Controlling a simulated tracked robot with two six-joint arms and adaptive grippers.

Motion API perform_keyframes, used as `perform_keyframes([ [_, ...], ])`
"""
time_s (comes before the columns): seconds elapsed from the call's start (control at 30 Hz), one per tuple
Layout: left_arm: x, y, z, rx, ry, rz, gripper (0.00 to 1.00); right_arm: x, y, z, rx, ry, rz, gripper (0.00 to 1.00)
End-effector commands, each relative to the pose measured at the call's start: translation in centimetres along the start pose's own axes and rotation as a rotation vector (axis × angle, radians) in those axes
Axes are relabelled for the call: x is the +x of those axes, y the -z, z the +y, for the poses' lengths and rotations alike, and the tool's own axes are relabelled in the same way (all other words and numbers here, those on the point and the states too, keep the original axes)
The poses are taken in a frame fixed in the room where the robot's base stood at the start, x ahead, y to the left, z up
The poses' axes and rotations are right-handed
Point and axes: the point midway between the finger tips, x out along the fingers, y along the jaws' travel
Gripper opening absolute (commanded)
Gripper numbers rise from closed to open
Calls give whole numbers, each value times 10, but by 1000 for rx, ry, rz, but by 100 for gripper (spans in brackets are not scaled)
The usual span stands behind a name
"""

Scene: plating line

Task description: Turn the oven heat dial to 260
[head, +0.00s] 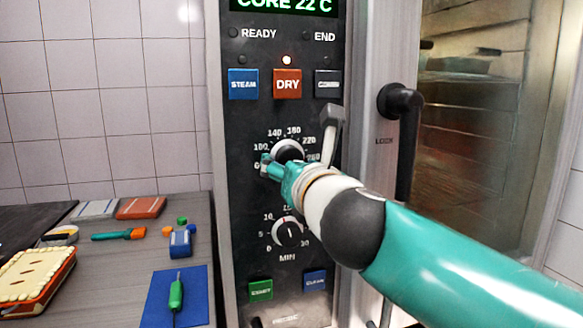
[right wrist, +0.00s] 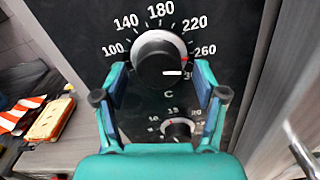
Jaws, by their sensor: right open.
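The heat dial (right wrist: 158,52) is a round black knob with a pale rim on the oven's dark panel. In the right wrist view its scale shows 100, 140, 180, 220 and 260. A short white line lies low on the knob's face, toward its right, and a red mark shows by the rim near 260. In the head view the dial (head: 287,150) is partly covered by my right gripper (head: 273,168). In the right wrist view my open right gripper (right wrist: 160,75) has one finger on each side of the dial, with gaps visible. My left gripper is out of view.
A minute dial (head: 287,232) sits below. STEAM (head: 243,84) and DRY (head: 287,84) buttons are above, with a light lit over DRY. A black door handle (head: 405,140) stands to the right. A counter (head: 120,270) with small items lies left.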

Motion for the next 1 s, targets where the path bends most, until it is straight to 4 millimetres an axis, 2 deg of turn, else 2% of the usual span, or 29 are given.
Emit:
perform_keyframes([
  [0.2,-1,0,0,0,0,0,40,-2,-2,0,0,-1,-3,71],
  [0.37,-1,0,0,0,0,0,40,-16,-3,1,-1,-3,-4,71],
  [0.8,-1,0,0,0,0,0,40,-99,-1,0,1,-3,-3,71],
  [1.0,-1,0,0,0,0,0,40,-118,0,0,0,-2,-2,71],
])
